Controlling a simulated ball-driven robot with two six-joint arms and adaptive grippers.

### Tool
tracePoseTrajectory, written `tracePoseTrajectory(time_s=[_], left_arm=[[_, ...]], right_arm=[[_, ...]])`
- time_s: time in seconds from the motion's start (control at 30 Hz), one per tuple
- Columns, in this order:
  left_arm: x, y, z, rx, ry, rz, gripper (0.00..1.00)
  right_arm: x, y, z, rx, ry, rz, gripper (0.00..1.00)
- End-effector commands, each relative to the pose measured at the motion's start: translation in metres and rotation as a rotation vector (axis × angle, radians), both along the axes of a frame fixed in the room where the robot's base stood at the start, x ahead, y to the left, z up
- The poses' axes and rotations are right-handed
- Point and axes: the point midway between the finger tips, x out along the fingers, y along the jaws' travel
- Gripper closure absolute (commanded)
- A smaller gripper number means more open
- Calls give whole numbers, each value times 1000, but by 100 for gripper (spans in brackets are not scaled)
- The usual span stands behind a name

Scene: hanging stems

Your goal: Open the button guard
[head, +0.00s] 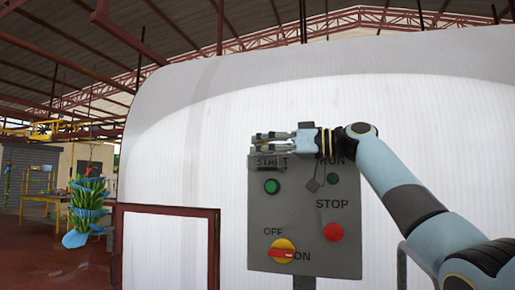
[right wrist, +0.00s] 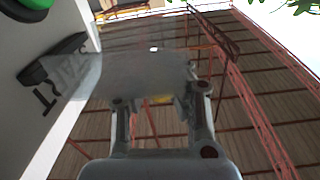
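The button guard looks like a translucent grey plate (right wrist: 130,75) standing out from the panel across the fingertips, beside a black hinge-like part (right wrist: 50,60). My right gripper (head: 262,142) reaches from the right across the panel's top, just above START. Its fingers (right wrist: 158,105) are apart; whether they touch the plate I cannot tell. My left gripper is out of view.
The panel also bears a red STOP button (head: 333,232), a small dark part under RUN (head: 313,186) and a yellow-red OFF/ON switch (head: 283,250). A red-framed structure (head: 167,211) is left of it. Hanging blue-and-green stems (head: 85,205) are far left.

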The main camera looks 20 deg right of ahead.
Motion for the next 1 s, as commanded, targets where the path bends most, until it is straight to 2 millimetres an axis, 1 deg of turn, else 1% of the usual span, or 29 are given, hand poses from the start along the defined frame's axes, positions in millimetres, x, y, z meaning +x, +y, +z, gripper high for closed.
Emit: tracePoseTrajectory(time_s=[0.03, 0.1, 0.13, 0.2, 0.4, 0.43, 0.6, 0.67, 0.77, 0.87, 1.0], left_arm=[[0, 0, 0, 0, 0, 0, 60], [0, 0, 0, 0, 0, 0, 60], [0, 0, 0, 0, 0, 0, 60], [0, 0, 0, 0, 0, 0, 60], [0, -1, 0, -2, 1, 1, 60], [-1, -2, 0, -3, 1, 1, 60], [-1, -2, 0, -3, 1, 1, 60], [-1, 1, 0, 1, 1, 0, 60], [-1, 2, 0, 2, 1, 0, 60], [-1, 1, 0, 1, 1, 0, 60], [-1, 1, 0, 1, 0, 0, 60]], right_arm=[[0, -3, 2, -4, -5, -6, 100], [0, -3, 2, -4, -5, -6, 100], [0, -3, 2, -4, -5, -6, 93], [0, -3, 2, -4, -5, -6, 84], [0, -2, 1, -2, -5, -3, 58], [0, -1, 1, -2, -5, -3, 55], [0, -1, 1, -2, -4, -2, 55], [0, -1, 1, -2, -4, -2, 55], [-2, -5, 1, -2, -4, -3, 55], [-9, -17, 0, -5, -4, -6, 55], [-26, -42, 0, -6, -2, -7, 55]])
